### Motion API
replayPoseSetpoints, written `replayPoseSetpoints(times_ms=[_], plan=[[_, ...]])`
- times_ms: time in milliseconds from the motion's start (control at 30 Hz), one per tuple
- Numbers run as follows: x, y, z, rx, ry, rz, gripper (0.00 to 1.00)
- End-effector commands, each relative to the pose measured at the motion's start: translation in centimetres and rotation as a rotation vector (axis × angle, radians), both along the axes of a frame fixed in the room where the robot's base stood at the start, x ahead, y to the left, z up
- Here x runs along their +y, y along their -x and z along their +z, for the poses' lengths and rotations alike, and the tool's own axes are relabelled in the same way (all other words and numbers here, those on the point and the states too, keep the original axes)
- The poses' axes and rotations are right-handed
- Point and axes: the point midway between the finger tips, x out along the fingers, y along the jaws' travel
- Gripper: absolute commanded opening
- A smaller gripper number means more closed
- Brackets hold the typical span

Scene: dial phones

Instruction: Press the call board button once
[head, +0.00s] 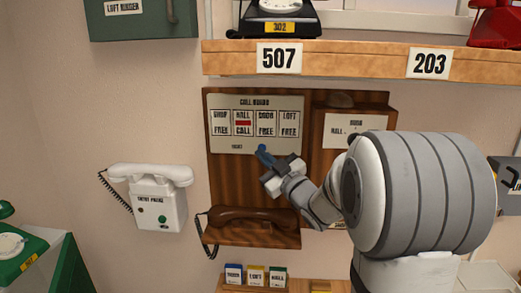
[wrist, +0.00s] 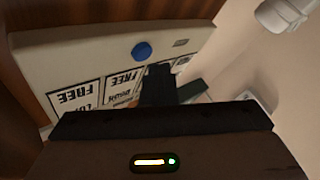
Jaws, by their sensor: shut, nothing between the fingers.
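The call board (head: 226,143) is a pale panel on a brown wooden backing in the head view. It has several windows; the one marked HALL reads CALL with a red bar, the others read FREE. The call board button (wrist: 142,50) is round and blue in the wrist view, where the board (wrist: 70,60) appears upside down. My gripper (head: 271,161) is in front of the board's lower edge, partly hiding the button area in the head view. Its dark fingers (wrist: 158,72) are shut and empty, their tips beside the button in the picture; contact is not shown.
A brown handset (head: 250,220) rests below the board. A white entry phone (head: 160,203) hangs on the left. A wooden shelf (head: 345,62) with phones runs above. Small coloured cards (head: 255,275) stand below. A wooden box (head: 352,115) adjoins the board on the right.

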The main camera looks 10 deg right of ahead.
Motion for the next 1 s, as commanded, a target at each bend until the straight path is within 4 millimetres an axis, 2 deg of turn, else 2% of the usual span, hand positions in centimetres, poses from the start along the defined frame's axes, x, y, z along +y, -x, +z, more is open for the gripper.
replayPoseSetpoints(times_ms=[1000], plan=[[-0.31, -0.83, -0.01, 0.0, 0.0, 0.0, 0.0]])
